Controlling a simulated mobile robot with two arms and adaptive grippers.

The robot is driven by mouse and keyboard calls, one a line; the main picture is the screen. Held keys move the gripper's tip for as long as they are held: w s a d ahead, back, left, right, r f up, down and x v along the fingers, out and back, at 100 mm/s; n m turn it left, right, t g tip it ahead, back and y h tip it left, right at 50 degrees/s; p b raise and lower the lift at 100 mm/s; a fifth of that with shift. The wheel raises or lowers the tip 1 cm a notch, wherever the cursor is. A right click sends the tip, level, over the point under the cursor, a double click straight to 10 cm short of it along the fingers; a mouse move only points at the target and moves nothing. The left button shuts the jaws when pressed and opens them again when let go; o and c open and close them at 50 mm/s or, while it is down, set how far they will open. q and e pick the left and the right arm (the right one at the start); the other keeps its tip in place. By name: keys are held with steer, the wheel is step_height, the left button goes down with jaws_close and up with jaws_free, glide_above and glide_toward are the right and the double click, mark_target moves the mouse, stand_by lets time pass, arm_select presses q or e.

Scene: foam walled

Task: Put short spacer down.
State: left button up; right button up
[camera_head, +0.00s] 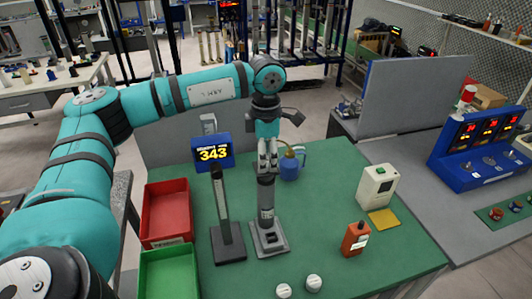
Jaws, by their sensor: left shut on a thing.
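My left gripper (267,168) points straight down over the green table and is shut on the top of a dark grey cylinder, which looks like the short spacer (266,198). The spacer is upright, in line with a grey stand with a square base (270,240). I cannot tell whether its lower end rests on the stand or hangs just above it. My right gripper is not in view.
A second stand with a tall dark post (220,200) is close on the left. A red bin (166,212), a green bin (168,272), a blue jug (289,167), an orange device (355,239), a white box (376,186) and two white knobs (313,283) surround it.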

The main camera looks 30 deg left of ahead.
arm_select(q)
steer(key=shift+f, duration=0.1)
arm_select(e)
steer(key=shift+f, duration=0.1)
arm_select(q)
steer(key=shift+f, duration=0.15)
steer(key=o, duration=0.9)
steer(key=shift+o, duration=1.3)
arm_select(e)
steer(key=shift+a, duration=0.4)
